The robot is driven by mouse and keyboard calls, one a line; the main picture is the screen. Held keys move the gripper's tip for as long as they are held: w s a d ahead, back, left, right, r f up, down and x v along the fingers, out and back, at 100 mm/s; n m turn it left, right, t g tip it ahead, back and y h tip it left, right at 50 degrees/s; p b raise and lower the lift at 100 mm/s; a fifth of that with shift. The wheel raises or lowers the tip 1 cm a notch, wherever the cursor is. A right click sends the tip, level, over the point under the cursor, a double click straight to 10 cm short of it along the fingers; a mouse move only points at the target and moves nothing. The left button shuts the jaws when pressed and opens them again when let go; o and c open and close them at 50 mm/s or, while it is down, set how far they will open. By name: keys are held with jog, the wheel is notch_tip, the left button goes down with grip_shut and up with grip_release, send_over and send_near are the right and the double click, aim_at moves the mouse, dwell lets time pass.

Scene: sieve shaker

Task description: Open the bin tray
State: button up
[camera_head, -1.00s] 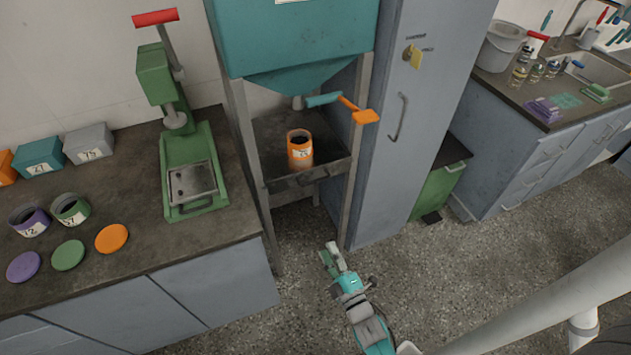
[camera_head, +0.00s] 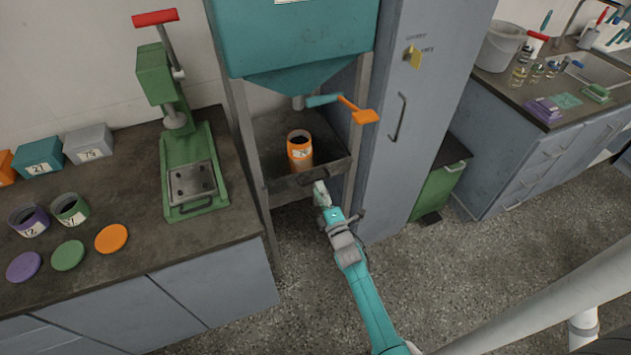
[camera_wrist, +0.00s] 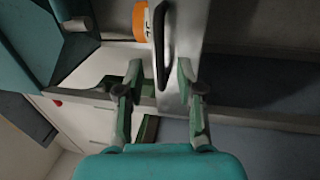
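The bin tray (camera_head: 334,168) is a dark tray on the metal frame under the teal hopper. An orange jar with a white label (camera_head: 300,150) stands upright on it. The tray's dark curved handle (camera_wrist: 161,50) shows in the wrist view, upright in that picture, with part of the orange jar (camera_wrist: 141,20) beyond it. My gripper (camera_wrist: 158,72) is open, with the handle between and just ahead of its two green-grey fingertips. In the head view my gripper (camera_head: 320,190) is at the tray's front edge. The handle is partly hidden there by my gripper.
A blue-grey cabinet (camera_head: 405,140) stands close on the right, and a counter (camera_head: 110,180) with a green press is on the left. The floor in front is clear.

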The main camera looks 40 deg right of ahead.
aim_at(316, 180)
jog(key=shift+x, duration=2.05)
grip_shut()
